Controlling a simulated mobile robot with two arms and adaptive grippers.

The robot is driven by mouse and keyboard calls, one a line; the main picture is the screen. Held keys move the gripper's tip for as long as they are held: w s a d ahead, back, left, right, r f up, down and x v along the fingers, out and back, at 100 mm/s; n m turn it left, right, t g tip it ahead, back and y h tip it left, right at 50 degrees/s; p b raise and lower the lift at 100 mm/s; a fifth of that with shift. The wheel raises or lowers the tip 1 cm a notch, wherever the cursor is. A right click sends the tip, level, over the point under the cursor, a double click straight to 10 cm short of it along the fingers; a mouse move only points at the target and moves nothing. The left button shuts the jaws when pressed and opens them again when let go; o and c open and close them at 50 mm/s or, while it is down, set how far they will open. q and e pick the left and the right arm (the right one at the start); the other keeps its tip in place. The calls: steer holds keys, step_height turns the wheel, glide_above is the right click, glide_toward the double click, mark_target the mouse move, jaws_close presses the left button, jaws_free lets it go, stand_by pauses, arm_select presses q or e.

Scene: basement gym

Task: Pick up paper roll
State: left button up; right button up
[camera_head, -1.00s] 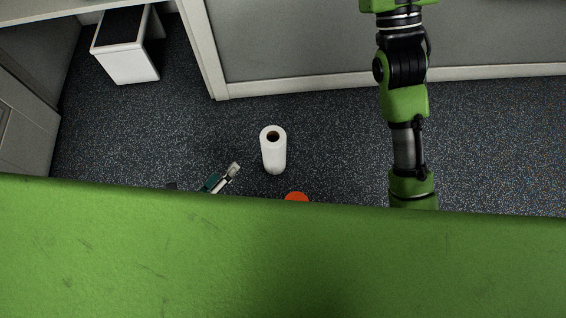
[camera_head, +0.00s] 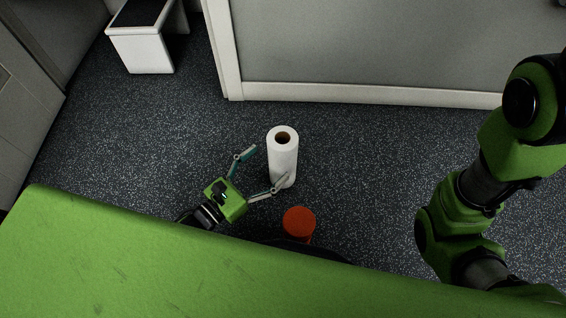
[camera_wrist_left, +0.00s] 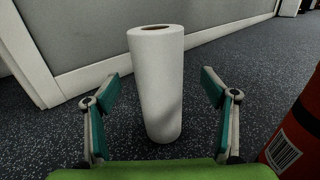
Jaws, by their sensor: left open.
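The white paper roll (camera_head: 283,158) stands upright on the dark speckled floor in the head view. It also stands in the middle of the left wrist view (camera_wrist_left: 157,85). My left gripper (camera_head: 266,165) is open, with its fingers pointing at the roll. In the left wrist view the open fingers (camera_wrist_left: 160,83) are spread wide to either side, and the roll stands upright beyond and between them, not gripped. In the head view one finger overlaps the lower part of the roll; whether it touches I cannot tell. My right arm shows at the right, but its gripper is out of view.
A red cylinder (camera_head: 299,222) stands close to the left gripper, near my green body. It shows with a barcode label at the right of the left wrist view (camera_wrist_left: 297,130). A white step-like stand (camera_head: 146,50) is at the upper left. A grey wall panel (camera_head: 370,45) is behind the roll.

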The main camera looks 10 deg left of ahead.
mark_target(282, 141)
arm_select(q)
steer(key=shift+x, duration=0.75)
steer(key=b+x, duration=0.4)
steer(key=x, duration=0.1)
steer(key=shift+w, duration=0.15)
steer(key=c, duration=1.6)
steer(key=shift+r, duration=0.1)
